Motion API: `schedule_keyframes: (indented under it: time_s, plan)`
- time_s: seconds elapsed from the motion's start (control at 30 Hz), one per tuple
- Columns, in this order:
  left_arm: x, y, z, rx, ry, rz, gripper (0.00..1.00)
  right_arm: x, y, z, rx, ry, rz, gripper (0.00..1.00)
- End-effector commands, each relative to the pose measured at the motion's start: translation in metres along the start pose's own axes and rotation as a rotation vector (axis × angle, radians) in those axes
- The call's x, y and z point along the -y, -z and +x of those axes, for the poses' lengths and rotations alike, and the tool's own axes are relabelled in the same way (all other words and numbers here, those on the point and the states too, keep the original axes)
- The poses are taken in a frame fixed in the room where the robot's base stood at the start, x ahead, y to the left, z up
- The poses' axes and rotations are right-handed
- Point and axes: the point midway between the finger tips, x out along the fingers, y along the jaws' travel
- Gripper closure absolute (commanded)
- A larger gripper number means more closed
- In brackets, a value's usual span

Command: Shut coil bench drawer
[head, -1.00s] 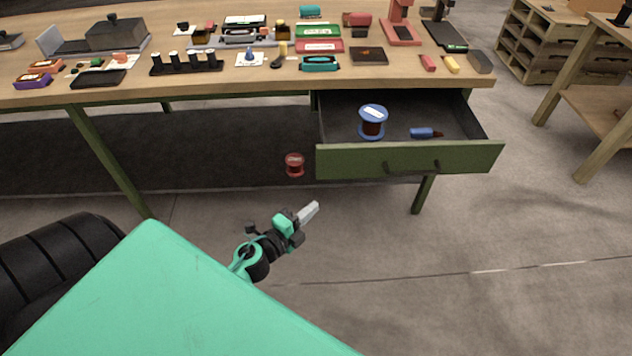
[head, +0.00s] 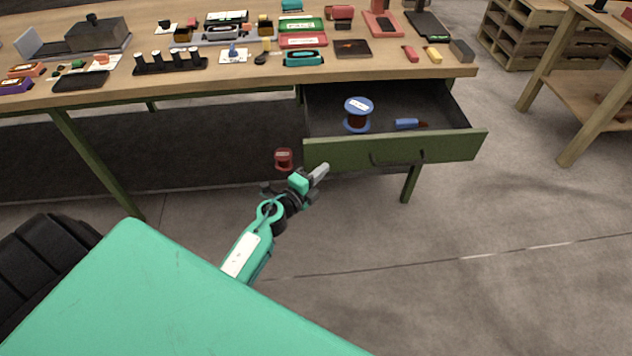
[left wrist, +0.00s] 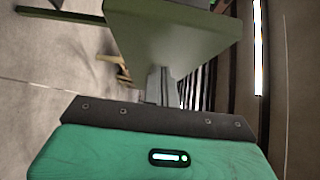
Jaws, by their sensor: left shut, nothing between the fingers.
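The green coil bench drawer (head: 345,154) stands pulled out under the right part of the wooden bench. Its dark handle (head: 398,157) is on the front panel. Inside lie a blue-flanged coil spool (head: 357,114) and a blue-handled tool (head: 407,123). My left gripper (head: 321,170) is shut and empty, just below and in front of the drawer front's left end in the head view. In the left wrist view the green drawer front (left wrist: 165,32) fills the upper middle, close beyond the fingers (left wrist: 157,85). Whether they touch it is unclear. My right gripper is not in view.
The bench top (head: 230,85) is crowded with parts and tools. A red spool (head: 284,158) sits beneath the bench, left of the drawer. Green bench legs (head: 95,165) stand at left and right. Open floor (head: 480,270) lies in front and right.

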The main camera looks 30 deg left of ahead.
Motion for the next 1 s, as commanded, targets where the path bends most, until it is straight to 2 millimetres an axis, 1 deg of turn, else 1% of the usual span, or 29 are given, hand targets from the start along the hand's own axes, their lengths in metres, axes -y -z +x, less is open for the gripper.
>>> schedule_keyframes:
  time_s: [0.1,0.2,0.67,0.77,0.87,0.97,1.0]
  plan:
    - [0.0,-0.008,0.007,0.001,0.0,0.002,1.0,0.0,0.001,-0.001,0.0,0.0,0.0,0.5]
    - [-0.001,-0.011,0.01,0.001,-0.001,0.001,1.0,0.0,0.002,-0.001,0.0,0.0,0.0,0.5]
    - [0.0,-0.013,0.012,0.0,-0.001,0.001,1.0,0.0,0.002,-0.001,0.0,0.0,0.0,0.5]
    - [0.0,-0.019,0.018,0.001,0.001,0.001,1.0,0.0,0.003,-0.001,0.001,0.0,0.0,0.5]
    - [0.0,-0.029,0.028,0.001,0.001,0.003,1.0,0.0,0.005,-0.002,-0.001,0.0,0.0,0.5]
    - [0.0,-0.043,0.042,0.001,0.002,0.003,1.0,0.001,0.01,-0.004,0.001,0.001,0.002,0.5]
    - [0.0,-0.05,0.048,0.001,0.002,0.004,1.0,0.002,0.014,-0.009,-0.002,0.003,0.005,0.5]
